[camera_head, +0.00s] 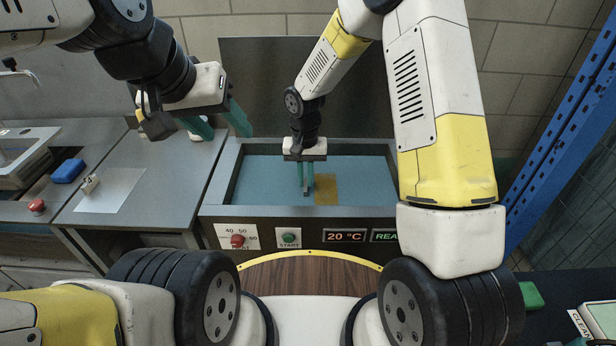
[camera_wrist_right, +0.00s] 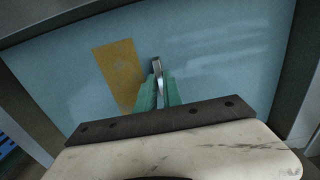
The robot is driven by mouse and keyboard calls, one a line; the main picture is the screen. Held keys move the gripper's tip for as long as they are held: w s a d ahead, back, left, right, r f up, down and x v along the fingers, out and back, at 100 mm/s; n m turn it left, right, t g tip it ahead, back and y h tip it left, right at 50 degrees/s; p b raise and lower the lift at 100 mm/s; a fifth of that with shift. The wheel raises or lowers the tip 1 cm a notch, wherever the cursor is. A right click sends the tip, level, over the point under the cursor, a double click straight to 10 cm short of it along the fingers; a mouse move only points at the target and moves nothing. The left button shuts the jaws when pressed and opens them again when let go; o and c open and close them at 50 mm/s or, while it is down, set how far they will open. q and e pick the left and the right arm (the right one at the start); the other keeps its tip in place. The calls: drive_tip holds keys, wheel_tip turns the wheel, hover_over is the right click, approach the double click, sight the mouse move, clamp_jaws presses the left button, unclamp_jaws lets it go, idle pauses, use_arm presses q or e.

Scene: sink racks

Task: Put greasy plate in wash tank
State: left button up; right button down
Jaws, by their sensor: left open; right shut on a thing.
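The wash tank (camera_head: 225,180) is a grey-rimmed basin with a blue interior in the middle of the head view. A flat tan rectangle (camera_head: 326,190) shows inside it, also in the right wrist view (camera_wrist_right: 118,72); I cannot tell whether it is a plate or a marking. My right gripper (camera_head: 306,180) points down over the tank, left of the tan rectangle. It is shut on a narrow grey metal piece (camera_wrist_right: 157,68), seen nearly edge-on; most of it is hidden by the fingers. My left gripper (camera_head: 222,128) is open and empty above the counter, left of the tank.
A control panel with a red knob (camera_head: 238,241) and a green start button (camera_head: 289,238) fronts the tank; its display (camera_head: 345,236) reads 20 °C. On the left counter are a blue sponge-like block (camera_head: 68,171), a pale sheet (camera_head: 112,192) and a small metal part (camera_head: 89,184). A blue post (camera_head: 563,115) stands right.

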sight(305, 198)
drive_tip(key=shift+f, duration=3.85)
drive_tip(key=shift+f, duration=0.45)
drive_tip(key=c, duration=1.5)
unclamp_jaws()
